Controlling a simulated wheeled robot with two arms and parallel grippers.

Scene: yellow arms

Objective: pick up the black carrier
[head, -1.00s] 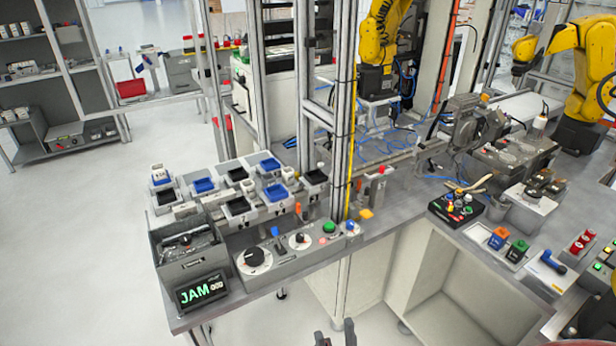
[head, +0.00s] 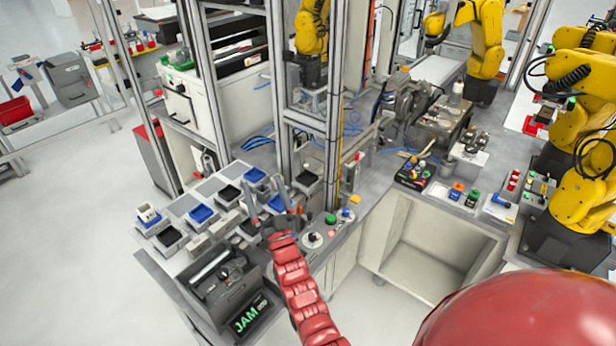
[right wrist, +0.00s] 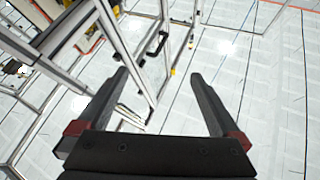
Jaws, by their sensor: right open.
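Several black carriers sit among blue ones on the grey stepped rack at the table's left end. One black carrier (head: 170,238) is at the rack's near left, another (head: 228,194) near its middle, and a third (head: 306,178) at its right. I cannot tell which one the task means. My right gripper (head: 268,204) is open over the rack's front part, its two dark fingers spread. It partly hides carriers behind it. In the right wrist view its fingers (right wrist: 159,76) hold nothing. My left gripper is not in view.
A grey bin (head: 218,290) with a JAM display (head: 250,315) stands in front of the rack. A panel with knobs and a green button (head: 330,219) lies to the right. Metal frame posts (head: 275,90) rise behind the rack. Yellow robot arms (head: 580,190) stand at the right.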

